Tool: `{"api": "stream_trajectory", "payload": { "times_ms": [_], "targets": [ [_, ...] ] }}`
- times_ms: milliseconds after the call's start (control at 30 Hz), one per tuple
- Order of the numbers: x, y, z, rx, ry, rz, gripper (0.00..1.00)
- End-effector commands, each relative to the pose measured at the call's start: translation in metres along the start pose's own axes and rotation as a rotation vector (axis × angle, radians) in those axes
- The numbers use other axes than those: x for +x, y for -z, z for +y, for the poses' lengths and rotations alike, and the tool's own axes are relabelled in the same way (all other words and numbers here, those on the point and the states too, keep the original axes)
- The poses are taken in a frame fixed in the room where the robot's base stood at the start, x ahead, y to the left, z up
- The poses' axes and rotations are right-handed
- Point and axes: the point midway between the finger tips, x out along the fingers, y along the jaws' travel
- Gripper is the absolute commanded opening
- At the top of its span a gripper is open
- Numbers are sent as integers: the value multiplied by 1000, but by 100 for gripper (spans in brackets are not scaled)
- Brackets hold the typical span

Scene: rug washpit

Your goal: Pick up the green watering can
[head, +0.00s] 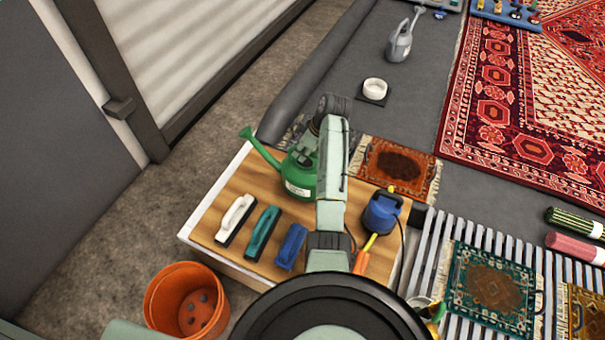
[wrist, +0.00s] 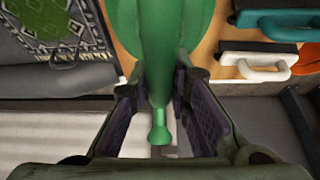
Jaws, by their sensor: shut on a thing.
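The green watering can (head: 298,181) is at the back of the wooden-topped bench (head: 232,272) in the head view. It is upright, with a pale label and its spout pointing up and left. My arm covers its right side. In the wrist view the can (wrist: 160,25) fills the upper middle, with its long spout running down the picture between my fingers. My gripper (wrist: 160,85) is shut on the can; the exact place of contact is hard to see. I cannot tell whether the can's base touches the bench top.
White (head: 236,219), teal (head: 262,233) and blue (head: 291,247) handled blocks lie in front of the can. A blue pump-like thing (head: 381,213) stands to the right. An orange bucket (head: 187,303) is at front left. A grey watering can (head: 402,42) stands far back.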

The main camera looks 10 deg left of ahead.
Motion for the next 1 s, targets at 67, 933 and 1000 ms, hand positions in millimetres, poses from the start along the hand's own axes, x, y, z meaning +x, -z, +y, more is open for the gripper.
{"api": "stream_trajectory", "payload": {
  "times_ms": [67, 933, 1000],
  "targets": [
    [0, 0, 0, 0, 1, 0, 4],
    [-2, 2, 1, -2, -3, 3, 0],
    [-3, 2, 1, -2, -4, 3, 0]
  ]
}}
